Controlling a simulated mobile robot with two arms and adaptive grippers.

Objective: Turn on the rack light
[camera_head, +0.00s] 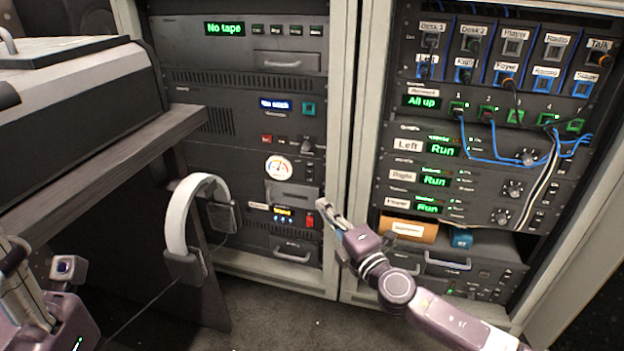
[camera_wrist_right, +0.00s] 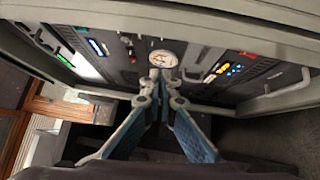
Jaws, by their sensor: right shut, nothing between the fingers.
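My right gripper (camera_head: 328,212) reaches up from the lower right, its fingers shut and empty. In the head view its tips overlap the left rack's right edge, beside a red button (camera_head: 308,221). In the right wrist view the shut fingertips (camera_wrist_right: 160,77) point toward the rack front, just below a round gauge (camera_wrist_right: 163,59). The left rack (camera_head: 340,120) holds several dark units. I cannot tell which control is for the rack light. One unit has a blue display (camera_head: 275,104) and a teal button (camera_head: 308,109). My left gripper (camera_head: 40,265) is at the lower left, fingers apart.
The right rack (camera_head: 478,180) has labelled patch sockets, hanging cables (camera_head: 490,150) and several "Run" displays. Headphones (camera_head: 190,225) hang beside the dark desk (camera_head: 100,165) on the left. An orange box (camera_head: 408,229) sits low in the right rack. Carpet lies in front.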

